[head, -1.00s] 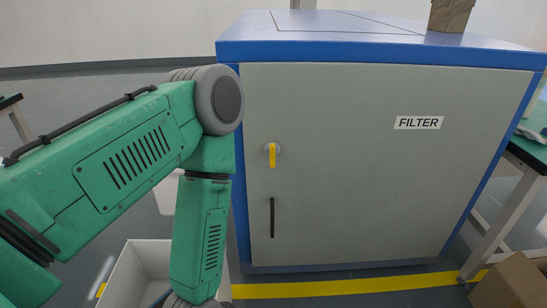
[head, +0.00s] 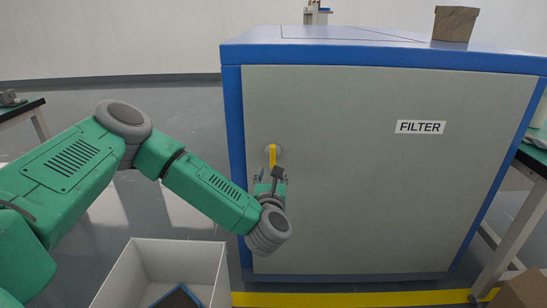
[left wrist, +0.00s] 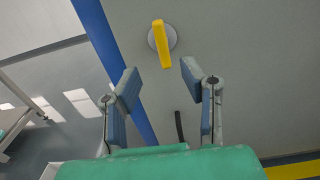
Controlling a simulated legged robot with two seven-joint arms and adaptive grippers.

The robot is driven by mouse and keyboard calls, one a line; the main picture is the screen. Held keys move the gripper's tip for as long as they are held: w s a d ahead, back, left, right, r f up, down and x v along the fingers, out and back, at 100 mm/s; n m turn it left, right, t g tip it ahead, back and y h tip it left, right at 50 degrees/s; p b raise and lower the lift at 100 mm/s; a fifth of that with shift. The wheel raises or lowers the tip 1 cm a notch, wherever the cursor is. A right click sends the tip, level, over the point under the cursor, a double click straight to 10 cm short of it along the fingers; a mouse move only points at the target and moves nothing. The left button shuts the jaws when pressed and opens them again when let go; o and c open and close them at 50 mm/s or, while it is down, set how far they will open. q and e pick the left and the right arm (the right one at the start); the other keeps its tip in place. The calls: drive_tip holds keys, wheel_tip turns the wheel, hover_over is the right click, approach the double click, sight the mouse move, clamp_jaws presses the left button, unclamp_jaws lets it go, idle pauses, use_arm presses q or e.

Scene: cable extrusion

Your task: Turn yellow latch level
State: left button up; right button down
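The yellow latch (head: 272,154) is on the grey door of the blue-framed filter cabinet and points straight down. In the left wrist view the yellow latch (left wrist: 162,44) sits on a round grey base, ahead of and between my fingertips. My left gripper (head: 271,178) is just below the latch in the head view. In the left wrist view my left gripper (left wrist: 158,80) is open, its two blue pads wide apart with nothing between them. The black door handle (left wrist: 179,128) shows below the latch, partly framed by the fingers. My right gripper is not in view.
The grey cabinet door (head: 360,190) carries a FILTER label (head: 420,127). A cardboard box (head: 455,23) stands on the cabinet top. A white bin (head: 172,258) is on the floor at lower left. Tables flank both sides. A yellow floor line (head: 350,299) runs in front.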

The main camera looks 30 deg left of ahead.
sight(272, 155)
use_arm(q)
drive_tip(key=b+x, duration=0.2)
drive_tip(key=x, duration=0.9)
drive_tip(key=shift+w, duration=0.35)
drive_tip(key=shift+c, duration=0.4)
clamp_jaws()
